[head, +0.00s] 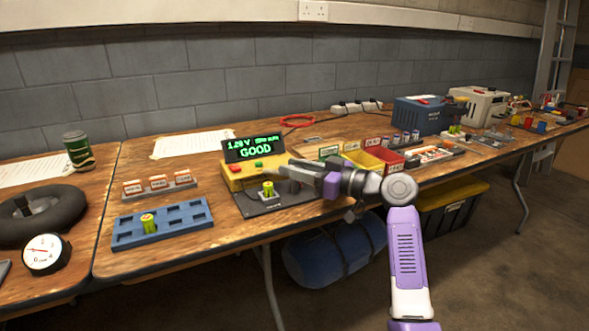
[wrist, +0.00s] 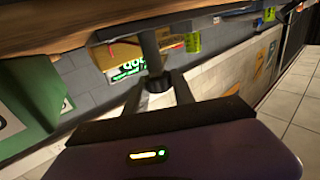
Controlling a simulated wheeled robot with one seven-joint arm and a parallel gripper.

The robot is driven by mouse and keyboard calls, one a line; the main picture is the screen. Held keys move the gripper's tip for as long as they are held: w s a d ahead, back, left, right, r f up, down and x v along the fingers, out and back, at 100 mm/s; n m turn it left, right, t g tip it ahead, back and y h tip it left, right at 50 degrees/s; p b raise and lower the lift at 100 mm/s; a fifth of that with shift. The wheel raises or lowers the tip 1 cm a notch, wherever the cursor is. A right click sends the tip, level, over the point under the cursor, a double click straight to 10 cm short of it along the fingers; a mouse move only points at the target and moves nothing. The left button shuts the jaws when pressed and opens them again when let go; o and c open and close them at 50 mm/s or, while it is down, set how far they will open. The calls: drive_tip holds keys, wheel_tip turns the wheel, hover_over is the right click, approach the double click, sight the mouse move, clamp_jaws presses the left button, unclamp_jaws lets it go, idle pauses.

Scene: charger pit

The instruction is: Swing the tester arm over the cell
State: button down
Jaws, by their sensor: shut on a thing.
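The yellow tester (head: 240,176) stands on the middle table, with a green readout (head: 254,148) showing "GOOD" and a voltage that looks like 1.26 V. A green and yellow cell (head: 268,188) stands upright on the tester's dark base plate (head: 270,203). My gripper (head: 290,174) is just right of the cell. In the wrist view its fingers are shut on a dark round knob (wrist: 156,81) at the end of the tester arm (wrist: 151,50). My gripper hides much of the tester arm in the head view, so whether it touches the cell is unclear.
A blue tray (head: 165,224) holding one cell (head: 149,223) lies at front left, with a rack of labelled blocks (head: 160,186) behind it. Yellow and red bins (head: 372,160) stand to the right, near my arm. A black tyre-like ring (head: 40,214) and a gauge (head: 46,254) are far left.

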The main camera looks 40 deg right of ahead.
drive_tip(key=c, duration=1.1)
unclamp_jaws()
drive_tip(key=shift+s, duration=0.1)
drive_tip(key=shift+o, duration=0.2)
drive_tip(key=shift+p+v, duration=0.8)
drive_tip(key=shift+v, duration=3.1)
